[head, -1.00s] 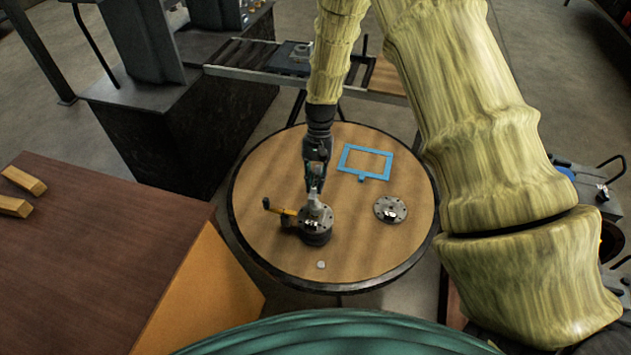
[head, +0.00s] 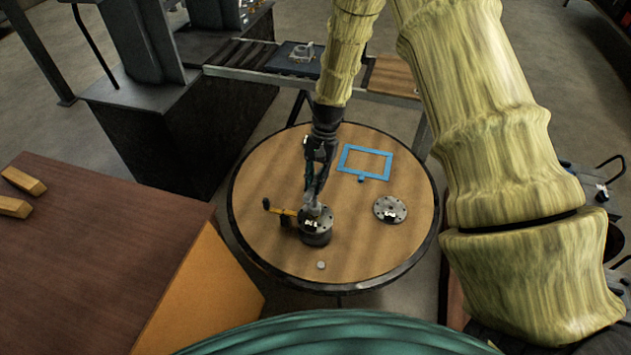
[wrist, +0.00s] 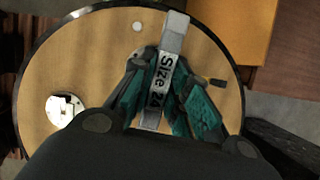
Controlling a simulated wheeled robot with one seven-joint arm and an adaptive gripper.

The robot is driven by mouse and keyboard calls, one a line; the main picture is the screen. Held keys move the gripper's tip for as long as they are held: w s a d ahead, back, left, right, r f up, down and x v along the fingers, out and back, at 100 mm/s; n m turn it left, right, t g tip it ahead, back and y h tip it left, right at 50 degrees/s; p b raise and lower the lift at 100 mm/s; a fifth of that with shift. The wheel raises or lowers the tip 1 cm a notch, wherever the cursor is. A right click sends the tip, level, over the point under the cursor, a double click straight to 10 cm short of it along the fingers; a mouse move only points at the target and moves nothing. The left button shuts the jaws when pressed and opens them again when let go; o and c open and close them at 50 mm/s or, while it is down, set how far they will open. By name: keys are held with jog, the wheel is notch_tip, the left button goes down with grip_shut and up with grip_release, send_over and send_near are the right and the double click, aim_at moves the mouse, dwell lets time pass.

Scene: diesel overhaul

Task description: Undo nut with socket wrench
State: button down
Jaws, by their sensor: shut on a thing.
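My gripper (head: 314,196) is above the round table, with its fingers closed on a grey metal socket wrench (wrist: 173,40) marked "Size 24". In the head view the wrench sits over the top of a dark cylindrical part with a grey bolted flange (head: 316,226). The wrench and fingers hide the top of that part. I cannot make out the nut, or whether the socket is seated on it. In the wrist view the teal finger pads are on either side of the wrench.
The round wooden table (head: 262,245) also holds a yellow-and-black handled item (head: 276,209) beside the part, a second flange (head: 390,209), a blue frame (head: 343,160) and a small pale disc (head: 321,265). A brown bench (head: 90,270) stands at left. The table's front is mostly clear.

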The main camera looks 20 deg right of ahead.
jog(key=shift+f+b, duration=0.3)
jog(key=shift+f, duration=0.35)
jog(key=n+h, duration=0.1)
jog(key=n, duration=0.2)
jog(key=n+g+h, duration=0.1)
jog(key=n, duration=0.2)
jog(key=shift+a+r, duration=0.1)
jog(key=n+h, duration=0.2)
jog(key=n, duration=0.3)
jog(key=shift+n+p, duration=0.3)
jog(key=shift+p, duration=0.05)
jog(key=n+h, duration=0.1)
jog(key=n, duration=0.1)
jog(key=n+h, duration=0.1)
jog(key=n, duration=0.2)
jog(key=shift+t, duration=0.4)
jog(key=n+t, duration=0.1)
jog(key=n, duration=0.2)
jog(key=n+t+h, duration=0.1)
jog(key=n, duration=0.2)
jog(key=shift+r+n+h, duration=0.1)
jog(key=shift+n+h, duration=0.2)
jog(key=shift+n, duration=0.1)
jog(key=shift+a+m, duration=0.1)
jog(key=shift+m, duration=0.2)
jog(key=c, duration=1.9)
grip_release()
grip_shut()
